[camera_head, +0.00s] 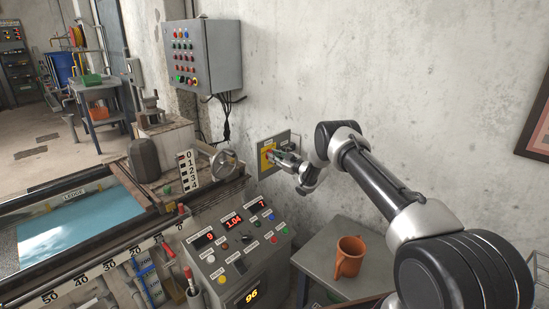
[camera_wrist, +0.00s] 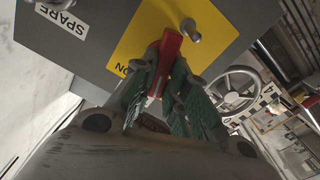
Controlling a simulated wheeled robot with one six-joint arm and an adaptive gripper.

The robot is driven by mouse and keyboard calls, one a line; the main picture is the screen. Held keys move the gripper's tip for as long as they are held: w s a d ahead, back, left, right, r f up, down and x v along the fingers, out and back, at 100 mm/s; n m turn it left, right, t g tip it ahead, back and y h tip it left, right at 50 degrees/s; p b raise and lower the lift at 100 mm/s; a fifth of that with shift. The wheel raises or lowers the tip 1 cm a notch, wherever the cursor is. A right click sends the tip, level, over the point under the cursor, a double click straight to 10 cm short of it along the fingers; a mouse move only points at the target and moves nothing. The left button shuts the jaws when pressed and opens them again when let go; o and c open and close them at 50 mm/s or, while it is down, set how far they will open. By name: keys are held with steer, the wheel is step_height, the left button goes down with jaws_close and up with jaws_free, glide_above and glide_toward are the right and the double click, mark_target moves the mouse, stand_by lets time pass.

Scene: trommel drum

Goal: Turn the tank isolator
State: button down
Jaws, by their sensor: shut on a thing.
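The tank isolator is a grey wall box (camera_head: 284,144) with a yellow plate (camera_head: 266,158) and a red handle. In the wrist view the red handle (camera_wrist: 167,58) stands out from the yellow plate (camera_wrist: 150,38), with "ON" partly showing on the plate. My gripper (camera_wrist: 168,88) is shut on the red handle, with a green-padded finger on each side of it. In the head view my gripper (camera_head: 281,158) is at the front of the box, and the handle is mostly hidden there.
A control console (camera_head: 235,250) with red displays stands below the box. A handwheel (camera_head: 224,162) is to the left. A grey table (camera_head: 325,255) with an orange jug (camera_head: 349,257) is below my arm. A button cabinet (camera_head: 208,55) hangs on the wall above left.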

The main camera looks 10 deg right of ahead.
steer(key=shift+s+a+f+n, duration=0.1)
steer(key=shift+f+n, duration=0.1)
steer(key=shift+n, duration=2.15)
steer(key=shift+s+a+f+n, duration=0.1)
steer(key=shift+f+n, duration=0.1)
steer(key=shift+n, duration=2.1)
steer(key=shift+a+f+n, duration=0.1)
steer(key=shift+f+n, duration=0.1)
steer(key=shift+n, duration=2.15)
steer(key=c, duration=1.4)
jaws_free()
steer(key=shift+s+d, duration=0.1)
